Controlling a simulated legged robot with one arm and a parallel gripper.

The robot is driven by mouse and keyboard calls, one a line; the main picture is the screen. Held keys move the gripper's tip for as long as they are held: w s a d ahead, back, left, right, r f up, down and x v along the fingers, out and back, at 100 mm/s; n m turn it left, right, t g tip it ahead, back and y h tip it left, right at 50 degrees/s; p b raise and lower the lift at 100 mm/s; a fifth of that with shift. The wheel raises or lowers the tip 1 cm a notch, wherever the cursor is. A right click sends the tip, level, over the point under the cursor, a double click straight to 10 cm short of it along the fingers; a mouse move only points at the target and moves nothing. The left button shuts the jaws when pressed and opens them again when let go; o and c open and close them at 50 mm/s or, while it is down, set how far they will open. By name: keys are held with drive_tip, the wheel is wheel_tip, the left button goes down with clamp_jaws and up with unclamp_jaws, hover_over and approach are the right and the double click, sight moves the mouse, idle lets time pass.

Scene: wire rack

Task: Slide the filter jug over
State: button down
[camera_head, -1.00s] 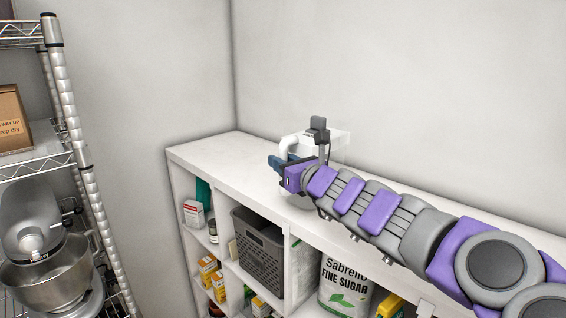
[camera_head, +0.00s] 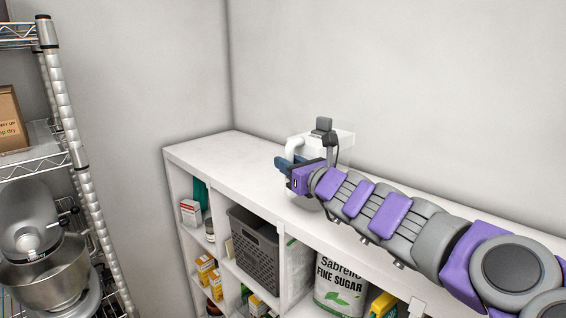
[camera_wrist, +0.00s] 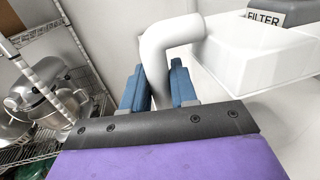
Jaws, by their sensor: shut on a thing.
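The filter jug (camera_wrist: 255,50) is white and translucent, with a grey part marked FILTER on top. It stands on the white shelf top (camera_head: 225,152), partly hidden behind my gripper in the head view, where its handle (camera_head: 294,146) shows at its left. My gripper (camera_wrist: 160,88) has its two blue fingers on either side of the white jug handle (camera_wrist: 172,36) and is shut on it. In the head view my gripper (camera_head: 283,164) is low over the shelf top, at the jug's near left side. The jug looks upright; its base is hidden.
Below the top, the cubbies hold a grey basket (camera_head: 254,250), a sugar bag (camera_head: 341,285) and small boxes. A wire rack (camera_head: 72,130) with a stand mixer (camera_head: 40,250) is at the left. The shelf top left of the jug is clear; a wall runs behind.

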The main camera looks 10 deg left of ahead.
drive_tip(key=shift+d, duration=0.1)
drive_tip(key=c, duration=1.2)
unclamp_jaws()
drive_tip(key=o, duration=0.4)
drive_tip(key=shift+a, duration=0.75)
drive_tip(key=shift+s+d, duration=0.1)
drive_tip(key=shift+d, duration=0.45)
drive_tip(key=p+v, duration=0.1)
drive_tip(key=v, duration=1.5)
drive_tip(key=shift+s, duration=0.3)
drive_tip(key=shift+f, duration=0.1)
